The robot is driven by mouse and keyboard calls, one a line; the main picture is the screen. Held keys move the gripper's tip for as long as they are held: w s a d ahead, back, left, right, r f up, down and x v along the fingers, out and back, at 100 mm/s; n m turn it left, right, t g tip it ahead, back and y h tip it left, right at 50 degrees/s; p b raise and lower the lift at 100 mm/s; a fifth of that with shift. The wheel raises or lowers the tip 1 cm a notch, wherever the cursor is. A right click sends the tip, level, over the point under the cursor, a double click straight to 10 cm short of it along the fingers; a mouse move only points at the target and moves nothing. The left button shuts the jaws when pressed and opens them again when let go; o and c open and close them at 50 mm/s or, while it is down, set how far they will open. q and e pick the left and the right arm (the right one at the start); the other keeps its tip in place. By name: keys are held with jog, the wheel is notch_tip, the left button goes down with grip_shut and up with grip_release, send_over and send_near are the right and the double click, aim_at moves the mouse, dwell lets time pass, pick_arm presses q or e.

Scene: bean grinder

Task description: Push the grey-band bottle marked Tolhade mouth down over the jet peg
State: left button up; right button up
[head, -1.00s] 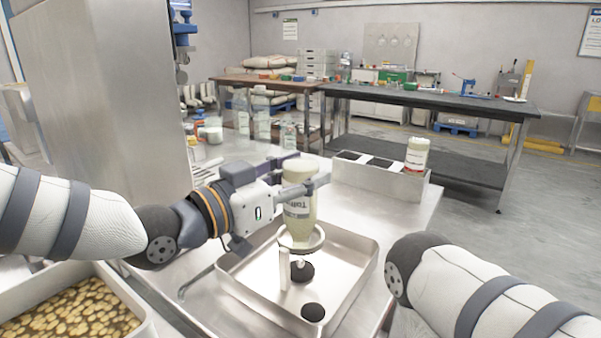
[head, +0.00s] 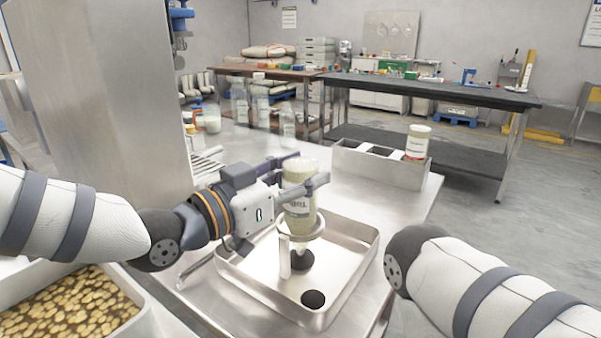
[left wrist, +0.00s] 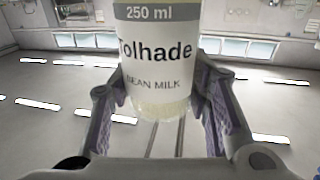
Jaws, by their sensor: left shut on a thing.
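The grey-band Tolhade bottle (head: 301,208) is held mouth down, roughly upright, above the steel tray (head: 232,272). Its label and grey band fill the top of the left wrist view (left wrist: 155,50). My left gripper (head: 304,184) is shut on the bottle's body near its upturned base. The bottle's lower end sits inside a pale ring holder (head: 285,258) on a post in the tray. A dark round spot (head: 302,262) shows below the ring. The jet peg cannot be made out, so I cannot tell whether the mouth touches it. My right gripper is out of view.
A second dark round spot (head: 313,299) lies in the tray's front. A steel rack (head: 380,165) behind holds a red-labelled bottle (head: 417,142). Several clear bottles (head: 287,118) stand at the back left. A bin of beans (head: 65,305) is at front left.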

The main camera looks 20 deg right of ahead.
pick_arm(q)
jog(key=shift+f, duration=1.15)
jog(key=o, duration=1.5)
jog(key=shift+o, duration=0.2)
